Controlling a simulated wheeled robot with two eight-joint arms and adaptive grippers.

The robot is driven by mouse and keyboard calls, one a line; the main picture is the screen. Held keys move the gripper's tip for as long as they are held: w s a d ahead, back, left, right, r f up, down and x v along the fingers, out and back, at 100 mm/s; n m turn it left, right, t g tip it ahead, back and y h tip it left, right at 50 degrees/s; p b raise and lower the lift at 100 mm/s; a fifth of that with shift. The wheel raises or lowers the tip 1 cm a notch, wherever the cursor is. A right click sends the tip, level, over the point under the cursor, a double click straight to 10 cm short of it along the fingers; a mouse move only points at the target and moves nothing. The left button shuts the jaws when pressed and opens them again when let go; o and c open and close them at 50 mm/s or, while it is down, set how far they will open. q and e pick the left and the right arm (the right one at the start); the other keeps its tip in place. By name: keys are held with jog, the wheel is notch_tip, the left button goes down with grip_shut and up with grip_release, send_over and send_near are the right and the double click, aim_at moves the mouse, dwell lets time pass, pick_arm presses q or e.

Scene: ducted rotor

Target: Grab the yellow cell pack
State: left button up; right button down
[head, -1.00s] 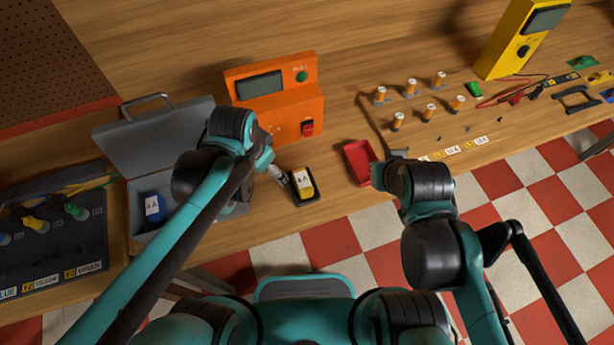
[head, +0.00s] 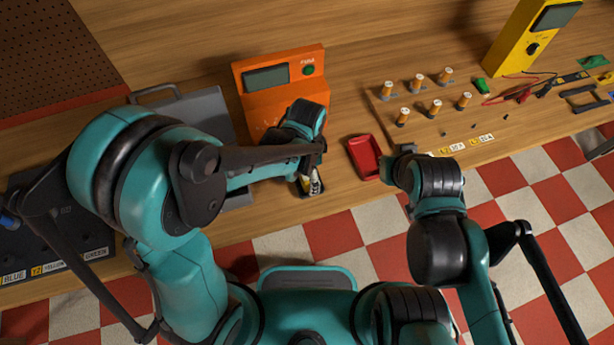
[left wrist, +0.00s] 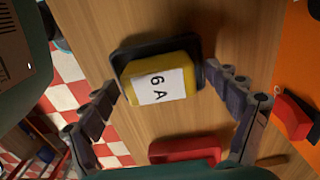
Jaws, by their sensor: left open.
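The yellow cell pack (left wrist: 160,82) has a white label reading "6 A" and sits in a dark tray (left wrist: 122,58). In the head view, only a part of the pack (head: 315,187) shows beneath my left arm. My left gripper (left wrist: 161,77) is open in the left wrist view, with one finger on each side of the tray and the pack between them. I cannot tell whether the fingers touch the tray. My right gripper (head: 400,158) is beside the red tray, and its fingers are not clear.
The red tray (head: 362,158) stands right of the cell pack. An orange tester (head: 275,95) is behind my left arm, and a grey case (head: 190,110) is to its left.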

pick_arm(q)
jog(key=shift+f, duration=0.35)
jog(key=c, duration=1.4)
jog(key=shift+r, duration=0.1)
